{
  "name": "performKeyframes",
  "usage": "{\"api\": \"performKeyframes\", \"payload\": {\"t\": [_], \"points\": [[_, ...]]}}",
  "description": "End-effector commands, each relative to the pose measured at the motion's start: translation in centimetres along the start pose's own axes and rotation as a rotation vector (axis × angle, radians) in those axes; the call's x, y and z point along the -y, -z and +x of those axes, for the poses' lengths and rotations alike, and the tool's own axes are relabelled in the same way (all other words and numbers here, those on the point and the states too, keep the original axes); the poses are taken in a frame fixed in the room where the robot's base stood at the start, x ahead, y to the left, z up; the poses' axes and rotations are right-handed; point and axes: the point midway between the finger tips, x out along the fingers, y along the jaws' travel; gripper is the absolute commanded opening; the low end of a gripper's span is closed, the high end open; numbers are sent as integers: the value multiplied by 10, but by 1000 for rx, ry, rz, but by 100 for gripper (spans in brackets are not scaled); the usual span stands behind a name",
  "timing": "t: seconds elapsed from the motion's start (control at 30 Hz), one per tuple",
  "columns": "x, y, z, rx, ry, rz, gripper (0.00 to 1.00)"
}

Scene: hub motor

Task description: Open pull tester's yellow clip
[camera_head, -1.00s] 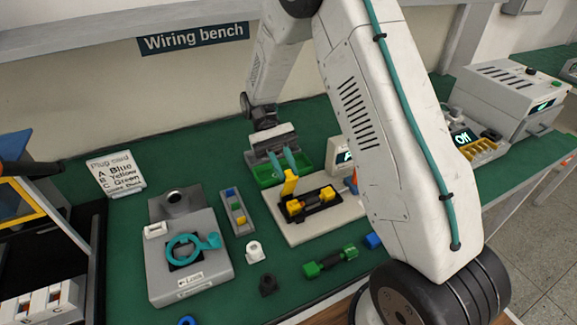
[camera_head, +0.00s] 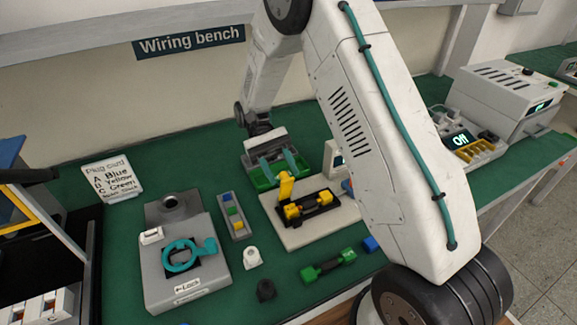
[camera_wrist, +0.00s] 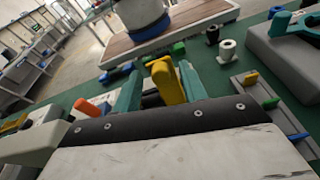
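The pull tester (camera_head: 292,237) is a pale plate with a black fixture and yellow clamp parts on the green bench. Its yellow clip (camera_head: 286,186) stands up at the left end of the fixture. In the wrist view the yellow clip (camera_wrist: 168,82) shows between my two teal fingers, nearer the right one; I cannot tell whether it touches. My gripper (camera_head: 278,166) is open, just behind and above the clip in the head view. It also shows in the wrist view (camera_wrist: 160,88), fingers apart. The clip's lower part is partly hidden in the wrist view.
A grey lock fixture (camera_head: 158,287) with a teal ring and a narrow plug tray (camera_head: 235,226) stand left of the tester. A green part (camera_head: 328,265) and a blue block (camera_head: 370,243) lie in front.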

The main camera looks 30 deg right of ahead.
Motion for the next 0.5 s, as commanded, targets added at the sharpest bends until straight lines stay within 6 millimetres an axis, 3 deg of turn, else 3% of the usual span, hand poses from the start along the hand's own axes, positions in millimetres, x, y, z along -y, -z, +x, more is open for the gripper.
{"api": "performKeyframes", "payload": {"t": [0.27,0.47,0.5], "points": [[0,-6,-2,-3,2,-1,42],[-5,-38,-9,-5,0,-1,42],[-6,-40,4,0,-1,-1,42]]}}
